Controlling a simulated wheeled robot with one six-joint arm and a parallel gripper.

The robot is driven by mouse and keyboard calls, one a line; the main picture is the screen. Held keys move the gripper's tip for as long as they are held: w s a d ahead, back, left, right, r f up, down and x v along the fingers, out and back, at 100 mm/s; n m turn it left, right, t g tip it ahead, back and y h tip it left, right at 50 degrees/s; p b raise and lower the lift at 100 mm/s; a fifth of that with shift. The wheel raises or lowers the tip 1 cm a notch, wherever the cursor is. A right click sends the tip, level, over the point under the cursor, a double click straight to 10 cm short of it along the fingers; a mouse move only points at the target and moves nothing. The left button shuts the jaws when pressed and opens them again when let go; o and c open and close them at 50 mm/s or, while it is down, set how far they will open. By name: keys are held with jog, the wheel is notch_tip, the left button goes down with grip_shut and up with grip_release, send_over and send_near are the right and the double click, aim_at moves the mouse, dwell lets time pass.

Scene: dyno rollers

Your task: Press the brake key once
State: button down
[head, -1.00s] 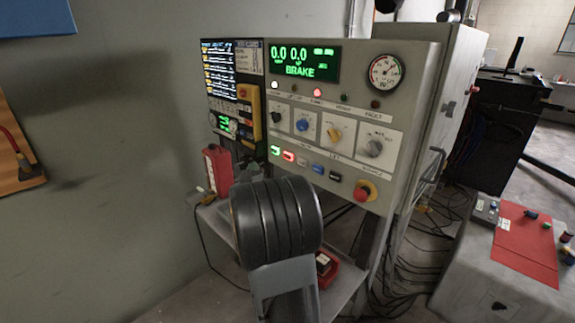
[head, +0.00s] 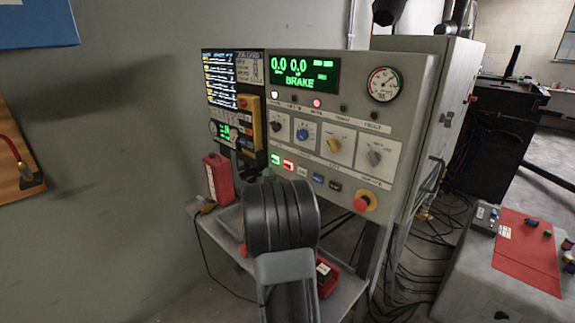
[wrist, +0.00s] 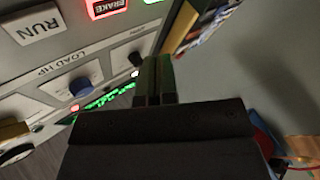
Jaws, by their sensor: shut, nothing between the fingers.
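The brake key (wrist: 106,8) is a red-lit key marked BRAKE at the top edge of the wrist view. In the head view it is the red-lit key (head: 288,165), second from left in the row under the console knobs. My gripper (wrist: 154,62) is shut and empty, its dark fingers pointing toward the console face, below and right of the brake key in the wrist view. I see no contact with the key. In the head view my black arm link hides most of the gripper. The console display (head: 305,72) reads 0.0, 0.0 and BRAKE.
The white RUN key (wrist: 38,25) and a green-lit key (head: 276,159) flank the brake key. A red emergency button (head: 362,203) sits at lower right. Knobs (head: 302,131) are on the panel. A red bottle (head: 218,178) stands at left.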

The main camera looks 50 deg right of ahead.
aim_at(288, 166)
jog(key=shift+s+d+b, duration=0.15)
jog(key=shift+d+b, duration=0.3)
jog(key=shift+d, duration=1.9)
jog(key=shift+d+b, duration=0.8)
jog(key=shift+b, duration=0.1)
dwell(1.2)
jog(key=shift+a, duration=0.2)
jog(key=shift+a+b, duration=0.6)
